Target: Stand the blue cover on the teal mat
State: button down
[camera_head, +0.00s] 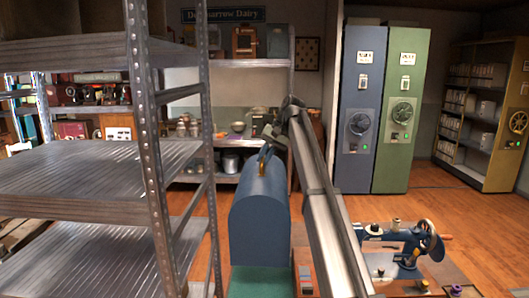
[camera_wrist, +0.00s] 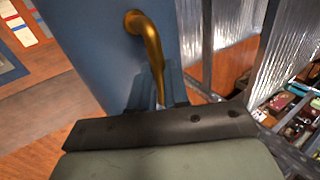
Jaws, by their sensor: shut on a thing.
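The blue cover (camera_head: 260,215) is a tall, round-topped hood with a brass handle (camera_head: 264,157) on top. It looks upright in the head view, its lower edge just above the teal mat (camera_head: 258,284) in the picture. I cannot tell whether it touches the mat. My gripper (camera_head: 268,142) is at the top of the cover, shut on the brass handle. In the wrist view the handle (camera_wrist: 150,42) runs between my fingers (camera_wrist: 158,92), with the blue cover (camera_wrist: 95,40) behind it.
A metal shelf rack (camera_head: 110,178) stands close at the left, its post near the cover. A sewing machine (camera_head: 395,245) stands at the lower right. Blue (camera_head: 363,95) and green (camera_head: 401,105) cabinets stand at the back. Open wooden floor (camera_head: 460,225) lies at the right.

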aim_at(280, 177)
notch_tip(280, 177, down, 18)
jog(key=shift+f, duration=0.2)
dwell(1.9)
dwell(0.4)
jog(key=c, duration=1)
grip_release()
jog(key=shift+f, duration=0.1)
jog(key=shift+c, duration=0.2)
jog(key=v, duration=1.4)
jog(key=shift+a, duration=0.1)
